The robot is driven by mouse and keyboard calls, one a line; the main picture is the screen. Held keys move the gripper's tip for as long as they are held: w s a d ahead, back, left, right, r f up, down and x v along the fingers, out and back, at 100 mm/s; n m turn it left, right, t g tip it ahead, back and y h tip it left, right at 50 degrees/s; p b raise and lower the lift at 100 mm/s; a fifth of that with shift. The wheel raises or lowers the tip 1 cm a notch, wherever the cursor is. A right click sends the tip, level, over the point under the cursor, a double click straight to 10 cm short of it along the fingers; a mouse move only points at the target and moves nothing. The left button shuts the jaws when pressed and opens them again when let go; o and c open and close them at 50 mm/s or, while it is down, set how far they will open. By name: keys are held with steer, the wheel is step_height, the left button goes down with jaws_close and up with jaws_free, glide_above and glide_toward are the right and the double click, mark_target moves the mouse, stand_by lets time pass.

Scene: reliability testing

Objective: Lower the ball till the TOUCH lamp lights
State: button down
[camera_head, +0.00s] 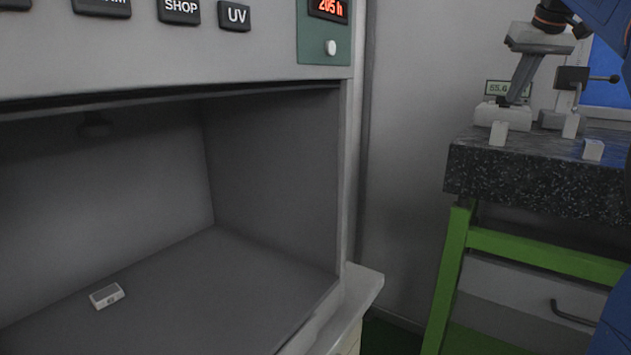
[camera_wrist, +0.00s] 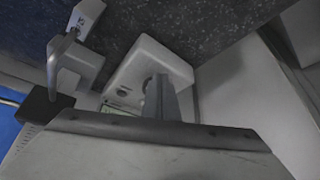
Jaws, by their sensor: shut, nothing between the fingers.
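My gripper (camera_head: 504,101) hangs down at a slant over the granite bench at the right in the head view. Its fingers are shut and empty. In the wrist view the gripper (camera_wrist: 160,84) reaches over a white device (camera_wrist: 130,65) with a dark round spot on top. The white device (camera_head: 492,115) sits right below the fingertips in the head view; I cannot tell whether they touch. A small display (camera_head: 508,88) behind it seems to read 55.6. Beside it stands a stand with a black block and side lever (camera_head: 573,79), also in the wrist view (camera_wrist: 48,104). I cannot make out a ball or TOUCH lamp.
Small white blocks (camera_head: 498,133) stand along the front of the granite bench (camera_head: 520,170). A large open grey cabinet (camera_head: 345,170) fills the left, with a small white item (camera_head: 107,296) inside. A gap separates cabinet and bench. A blue panel (camera_head: 604,75) stands behind the bench.

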steer(key=shift+d, duration=0.9)
steer(key=shift+s, duration=0.1)
stand_by(0.3)
steer(key=shift+s+d+r, duration=0.1)
steer(key=shift+s, duration=0.2)
steer(key=shift+r, duration=2.95)
steer(key=shift+w+a+f, duration=0.1)
steer(key=shift+a+f, duration=0.3)
steer(key=shift+f, duration=0.6)
steer(key=shift+w+a+f, duration=0.1)
steer(key=shift+a+f, duration=0.25)
steer(key=shift+f, duration=0.7)
steer(key=shift+w+a+f, duration=0.1)
steer(key=shift+a+f, duration=0.3)
steer(key=shift+f, duration=0.6)
steer(key=shift+w, duration=0.2)
